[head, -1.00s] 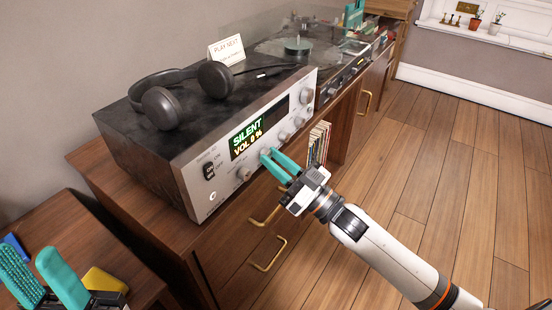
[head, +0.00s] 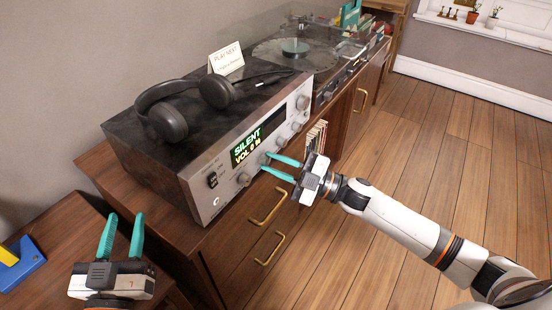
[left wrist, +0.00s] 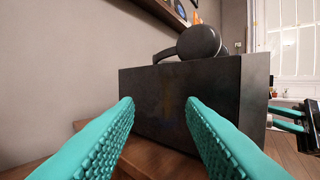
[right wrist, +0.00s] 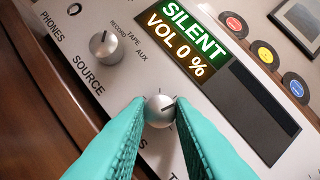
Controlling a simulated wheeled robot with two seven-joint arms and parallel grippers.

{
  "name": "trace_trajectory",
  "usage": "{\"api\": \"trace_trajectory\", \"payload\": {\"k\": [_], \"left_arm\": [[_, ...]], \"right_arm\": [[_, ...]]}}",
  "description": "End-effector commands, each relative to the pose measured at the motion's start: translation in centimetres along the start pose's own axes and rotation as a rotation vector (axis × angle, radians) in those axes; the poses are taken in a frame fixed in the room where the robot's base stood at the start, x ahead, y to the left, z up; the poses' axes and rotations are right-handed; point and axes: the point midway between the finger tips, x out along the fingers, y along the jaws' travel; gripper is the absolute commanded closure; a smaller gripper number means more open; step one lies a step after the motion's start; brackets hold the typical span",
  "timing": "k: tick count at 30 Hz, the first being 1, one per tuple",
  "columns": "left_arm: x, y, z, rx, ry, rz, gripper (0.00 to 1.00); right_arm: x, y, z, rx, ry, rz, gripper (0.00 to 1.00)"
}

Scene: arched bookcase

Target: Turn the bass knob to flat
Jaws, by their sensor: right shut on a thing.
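The silver amplifier (head: 222,185) stands on the wooden cabinet, its display reading SILENT, VOL 0 %. My right gripper (head: 265,163) is at its front panel, shut on a small silver knob (right wrist: 160,110). In the right wrist view, the teal fingers lie on either side of this knob. Its dark pointer line aims up and right. The label below is mostly hidden; only a final S shows, fitting the bass knob. The source knob (right wrist: 106,46) is to its left. My left gripper (head: 122,228) is open and empty, short of the amplifier's side.
Black headphones (head: 166,112) and a PLAY NEXT card (head: 226,58) rest on the amplifier. A turntable (head: 294,52) is behind it. Brass drawer handles (head: 268,207) stick out below. A blue and yellow object (head: 22,262) lies at lower left. The floor at right is clear.

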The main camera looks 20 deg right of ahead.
Motion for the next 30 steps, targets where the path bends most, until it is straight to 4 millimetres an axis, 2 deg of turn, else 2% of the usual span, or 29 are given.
{"api": "trace_trajectory", "payload": {"k": [6,12,18,30], "left_arm": [[-0.8,0.6,-3.3,0.005,0.238,0.013,0.64],[-1.8,0.9,-5.4,0.007,0.376,0.021,0.64],[-2.4,1.0,-6.3,0.008,0.437,0.025,0.64],[-2.5,1.1,-6.4,0.008,0.447,0.026,0.64]], "right_arm": [[0.1,-0.3,0.1,-0.132,0.0,0.056,1.0],[0.1,-0.3,0.1,-0.206,-0.001,0.086,1.0],[0.0,-0.2,0.1,-0.24,0.0,0.1,1.0],[0.0,-0.1,0.0,-0.245,0.0,0.103,1.0]]}}
